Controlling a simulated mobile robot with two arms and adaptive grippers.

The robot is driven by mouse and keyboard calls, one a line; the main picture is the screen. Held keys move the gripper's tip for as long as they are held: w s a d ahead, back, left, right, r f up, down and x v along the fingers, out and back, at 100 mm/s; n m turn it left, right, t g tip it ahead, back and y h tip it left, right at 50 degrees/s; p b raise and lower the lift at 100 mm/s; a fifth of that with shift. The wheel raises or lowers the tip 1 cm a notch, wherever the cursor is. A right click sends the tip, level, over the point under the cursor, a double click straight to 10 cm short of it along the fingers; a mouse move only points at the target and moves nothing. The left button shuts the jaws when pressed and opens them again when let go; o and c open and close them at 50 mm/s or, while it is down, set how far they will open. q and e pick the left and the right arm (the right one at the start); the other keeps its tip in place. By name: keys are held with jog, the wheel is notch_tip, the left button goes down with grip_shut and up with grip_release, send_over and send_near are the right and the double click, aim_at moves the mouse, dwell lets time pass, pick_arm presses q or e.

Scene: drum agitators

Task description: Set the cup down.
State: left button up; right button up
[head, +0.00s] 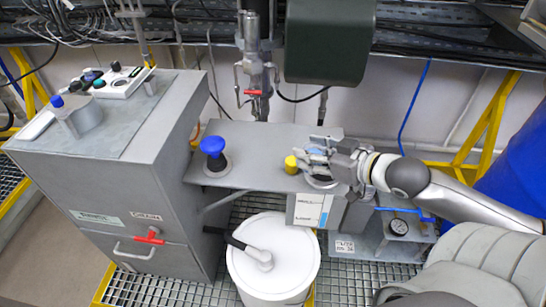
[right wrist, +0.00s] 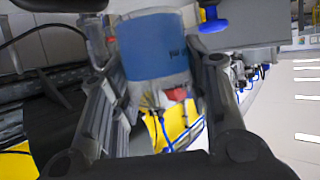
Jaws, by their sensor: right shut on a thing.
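The cup (right wrist: 158,45) shows in the right wrist view as a clear body with a wide blue band. It sits between the two fingers of my right gripper (right wrist: 155,65), which is shut on it. In the head view my right gripper (head: 318,160) is over the right part of the grey shelf (head: 258,143). I cannot tell whether the cup's base touches the shelf. My left gripper is not in view.
A blue knob (head: 213,148) stands on the shelf's left part, and a yellow knob (head: 290,164) is close beside my right fingers. A white lidded drum (head: 285,277) stands below. The shelf's middle is clear.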

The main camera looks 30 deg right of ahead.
jog(key=w+r, duration=0.2)
jog(key=r, duration=0.1)
jog(key=shift+y+b, duration=0.3)
jog(key=shift+y, duration=0.1)
jog(key=w+a+f, duration=0.2)
jog(key=w+f, duration=0.1)
jog(key=w+a+f, duration=0.2)
jog(key=w+f, duration=0.1)
jog(key=w, duration=0.1)
jog(key=w+a+f, duration=0.3)
jog(key=w, duration=0.1)
jog(key=shift+w+f+b, duration=0.15)
jog(key=shift+w+b, duration=0.05)
jog(key=shift+b, duration=0.1)
jog(key=shift+w+f+p, duration=0.15)
jog(key=shift+f+p, duration=0.15)
jog(key=shift+f, duration=1.55)
jog(key=o, duration=1.1)
